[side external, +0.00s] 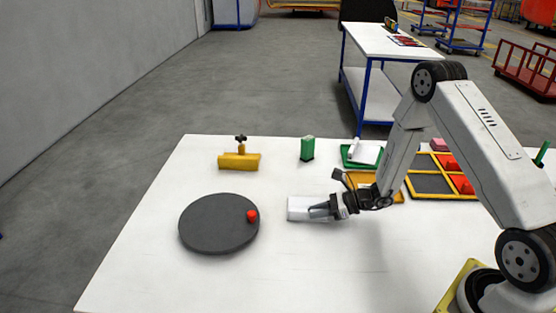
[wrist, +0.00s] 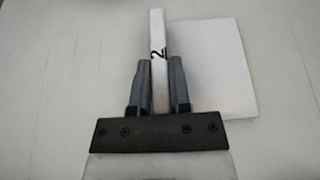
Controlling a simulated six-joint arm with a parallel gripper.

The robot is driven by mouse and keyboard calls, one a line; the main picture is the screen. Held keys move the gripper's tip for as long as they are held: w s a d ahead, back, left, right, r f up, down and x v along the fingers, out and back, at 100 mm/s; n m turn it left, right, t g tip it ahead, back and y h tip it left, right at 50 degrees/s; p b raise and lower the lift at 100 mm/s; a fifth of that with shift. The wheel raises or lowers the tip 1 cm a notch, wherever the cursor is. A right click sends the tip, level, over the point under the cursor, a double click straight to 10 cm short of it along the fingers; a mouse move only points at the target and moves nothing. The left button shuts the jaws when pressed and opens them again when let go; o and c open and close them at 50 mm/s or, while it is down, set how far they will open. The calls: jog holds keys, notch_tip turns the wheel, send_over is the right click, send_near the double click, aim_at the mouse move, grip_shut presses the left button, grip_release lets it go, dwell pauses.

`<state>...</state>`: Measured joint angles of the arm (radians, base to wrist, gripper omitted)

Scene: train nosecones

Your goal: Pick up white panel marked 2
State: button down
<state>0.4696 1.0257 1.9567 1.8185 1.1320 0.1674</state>
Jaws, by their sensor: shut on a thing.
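The white panel marked 2 (wrist: 157,28) shows in the wrist view as a narrow upright white strip with a black 2. My gripper (wrist: 159,75) is shut on this strip, one grey finger on each side. A flat white square face (wrist: 215,65) lies to the right of the strip; I cannot tell whether it is part of the same panel. In the side view the white panel (side external: 298,208) is at the middle of the table, with my gripper (side external: 320,209) at its right. Its lower edge is too small to tell whether it touches the table.
A dark round disc (side external: 212,225) with a red knob (side external: 252,216) is to the left. A yellow block with a black knob (side external: 239,161) and a green block (side external: 307,148) stand behind. A green tray (side external: 347,160) and yellow-framed trays (side external: 411,177) are at the right. The front table (side external: 220,290) is clear.

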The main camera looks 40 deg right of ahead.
jog(key=shift+r, duration=0.2)
jog(key=shift+r, duration=0.85)
jog(key=s+a+r, duration=0.1)
jog(key=s+r, duration=1)
jog(key=s, duration=0.3)
jog(key=shift+a, duration=0.15)
jog(key=shift+w, duration=0.15)
